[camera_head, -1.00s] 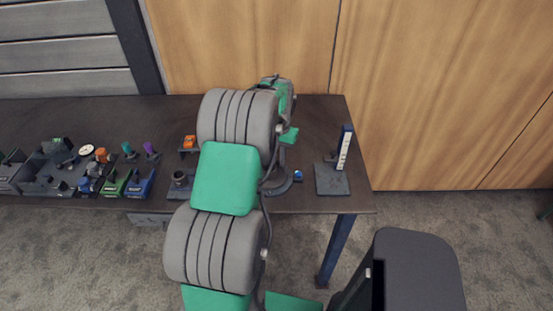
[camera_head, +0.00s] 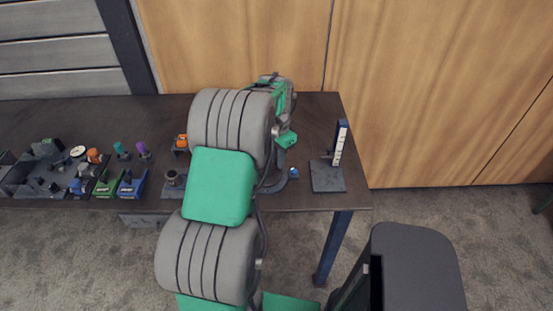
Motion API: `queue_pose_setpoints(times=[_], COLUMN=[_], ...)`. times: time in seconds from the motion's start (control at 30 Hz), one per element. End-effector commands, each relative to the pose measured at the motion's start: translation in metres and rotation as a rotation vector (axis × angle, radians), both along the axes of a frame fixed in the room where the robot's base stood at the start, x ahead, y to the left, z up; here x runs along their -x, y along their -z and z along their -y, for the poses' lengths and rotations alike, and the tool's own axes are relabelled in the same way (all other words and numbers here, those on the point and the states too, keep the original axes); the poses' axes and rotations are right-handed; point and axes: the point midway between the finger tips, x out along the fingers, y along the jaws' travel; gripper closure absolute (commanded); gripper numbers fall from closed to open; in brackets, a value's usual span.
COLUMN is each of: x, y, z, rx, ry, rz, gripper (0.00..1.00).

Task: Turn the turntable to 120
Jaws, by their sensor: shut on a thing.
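My gripper (camera_head: 280,163) points down at the right part of the dark table, below my green and grey wrist. It is shut at a dark round turntable (camera_head: 277,187), whose right edge shows beside my arm. The fingertips and the exact part they hold are too small and covered to make out. My arm hides the left side of the turntable, and no angle marks on it can be read. A small blue piece (camera_head: 294,173) sits at its right edge.
A dark stand with a white-faced upright scale (camera_head: 340,145) stands right of the turntable. Left of my arm are a dark pipe-like fitting (camera_head: 173,177), an orange part (camera_head: 181,142), green and blue bins (camera_head: 132,184) and a tray of small parts. The table's back right is clear.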

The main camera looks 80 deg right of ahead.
Motion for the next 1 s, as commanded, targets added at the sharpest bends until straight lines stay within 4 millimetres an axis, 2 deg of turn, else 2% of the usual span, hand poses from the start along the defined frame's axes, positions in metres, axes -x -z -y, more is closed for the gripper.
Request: queue_pose_setpoints(times=[1.0], x=[0.011], y=[-0.002], z=[-0.019], rx=[0.007], ry=[0.511], rz=[0.0], gripper=[1.0])
